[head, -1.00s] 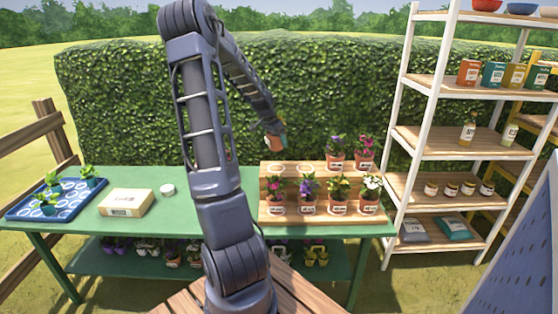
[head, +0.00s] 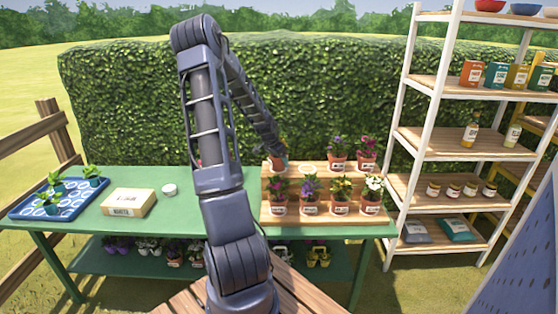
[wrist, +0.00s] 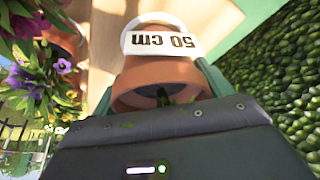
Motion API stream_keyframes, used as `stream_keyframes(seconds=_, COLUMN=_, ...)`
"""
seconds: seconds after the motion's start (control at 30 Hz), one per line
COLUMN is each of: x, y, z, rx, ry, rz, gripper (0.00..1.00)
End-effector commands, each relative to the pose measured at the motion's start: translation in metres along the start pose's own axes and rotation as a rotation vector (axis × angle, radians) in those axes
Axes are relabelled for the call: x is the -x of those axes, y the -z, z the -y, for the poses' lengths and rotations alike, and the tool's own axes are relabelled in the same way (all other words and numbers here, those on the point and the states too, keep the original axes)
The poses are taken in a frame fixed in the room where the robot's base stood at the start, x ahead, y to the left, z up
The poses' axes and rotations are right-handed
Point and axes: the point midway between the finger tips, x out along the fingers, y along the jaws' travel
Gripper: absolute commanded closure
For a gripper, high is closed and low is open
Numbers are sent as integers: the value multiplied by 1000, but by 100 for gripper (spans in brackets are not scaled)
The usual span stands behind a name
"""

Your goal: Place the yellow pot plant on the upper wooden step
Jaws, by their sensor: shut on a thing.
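My gripper (head: 277,154) is at the left end of the upper wooden step (head: 311,168). In the wrist view its green fingers are shut around a terracotta pot (wrist: 158,75) with a white "50 cm" label, upside down in that picture. The pot's flowers are hidden, so their colour cannot be told. In the head view the held pot (head: 278,164) is at the step's surface; whether it touches is unclear. A yellow-flowered pot plant (head: 341,192) stands on the lower step, between a purple one (head: 310,190) and a white one (head: 372,190).
Two pink or purple plants stand on the upper step's right (head: 338,152), (head: 368,150). A pink one (head: 278,192) stands below my gripper on the lower step. A hedge (head: 330,95) rises behind. The green table (head: 90,215) holds a box (head: 128,202) and a blue tray (head: 70,208).

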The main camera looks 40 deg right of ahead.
Motion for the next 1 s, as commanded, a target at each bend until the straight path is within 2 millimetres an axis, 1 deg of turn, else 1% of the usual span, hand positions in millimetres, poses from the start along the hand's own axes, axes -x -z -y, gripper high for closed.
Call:
stream_keyframes(seconds=0.23, x=-2, y=-1, z=0, rx=1, ry=0, rz=0, gripper=59)
stream_keyframes(seconds=0.27, x=-2, y=-1, z=0, rx=1, ry=0, rz=0, gripper=20)
stream_keyframes(seconds=0.3, x=-2, y=-1, z=0, rx=1, ry=0, rz=0, gripper=12)
stream_keyframes(seconds=0.37, x=-2, y=-1, z=0, rx=1, ry=0, rz=0, gripper=1)
stream_keyframes(seconds=0.63, x=-2, y=-1, z=0, rx=1, ry=0, rz=0, gripper=1)
stream_keyframes(seconds=0.73, x=2, y=0, z=0, rx=0, ry=1, rz=0, gripper=1)
stream_keyframes(seconds=0.87, x=15, y=0, z=1, rx=1, ry=2, rz=0, gripper=1)
stream_keyframes(seconds=1.0, x=39, y=0, z=2, rx=3, ry=3, rz=-1, gripper=1)
